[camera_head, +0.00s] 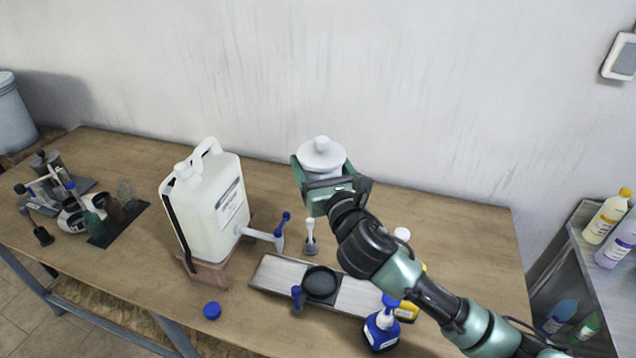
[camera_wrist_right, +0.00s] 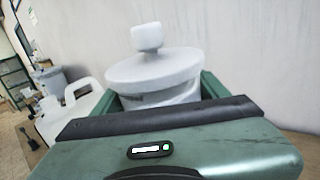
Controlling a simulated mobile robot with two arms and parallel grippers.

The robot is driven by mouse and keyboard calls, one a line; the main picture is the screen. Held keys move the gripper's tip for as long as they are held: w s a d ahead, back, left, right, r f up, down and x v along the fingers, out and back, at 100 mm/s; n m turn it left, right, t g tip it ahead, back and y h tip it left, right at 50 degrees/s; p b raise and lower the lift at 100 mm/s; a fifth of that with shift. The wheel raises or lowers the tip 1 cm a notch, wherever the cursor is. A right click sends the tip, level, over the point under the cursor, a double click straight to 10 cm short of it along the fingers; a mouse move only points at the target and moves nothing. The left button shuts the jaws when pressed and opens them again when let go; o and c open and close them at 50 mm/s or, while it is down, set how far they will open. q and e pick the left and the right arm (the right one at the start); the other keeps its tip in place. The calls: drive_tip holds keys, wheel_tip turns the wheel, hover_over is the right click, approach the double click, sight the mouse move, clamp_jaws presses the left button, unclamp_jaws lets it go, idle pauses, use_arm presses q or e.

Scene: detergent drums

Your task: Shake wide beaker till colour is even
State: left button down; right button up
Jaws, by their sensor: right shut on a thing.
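The wide beaker (camera_head: 322,156) is a whitish vessel with a white lid and a round knob on top. My right gripper (camera_head: 318,182) is shut on it and holds it up above the table, in front of the wall. In the right wrist view the beaker (camera_wrist_right: 156,76) stands roughly upright between the green jaws, lid on top. Its lower body is hidden by the gripper, so the colour of its contents cannot be seen. My left gripper is not in view.
A white canister (camera_head: 212,205) with a blue-handled tap stands on a wooden block left of my arm. A grey tray (camera_head: 272,271) with a black round piece, a blue spray bottle (camera_head: 380,330) and a blue cap (camera_head: 212,310) are on the table (camera_head: 130,262). Lab tools stand far left.

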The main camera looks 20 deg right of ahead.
wheel_tip(320, 180, down, 9)
wheel_tip(320, 180, up, 8)
drive_tip(key=shift+r, duration=0.2)
wheel_tip(320, 180, down, 8)
drive_tip(key=f, duration=0.1)
wheel_tip(320, 180, up, 9)
drive_tip(key=shift+r, duration=0.1)
wheel_tip(320, 180, down, 8)
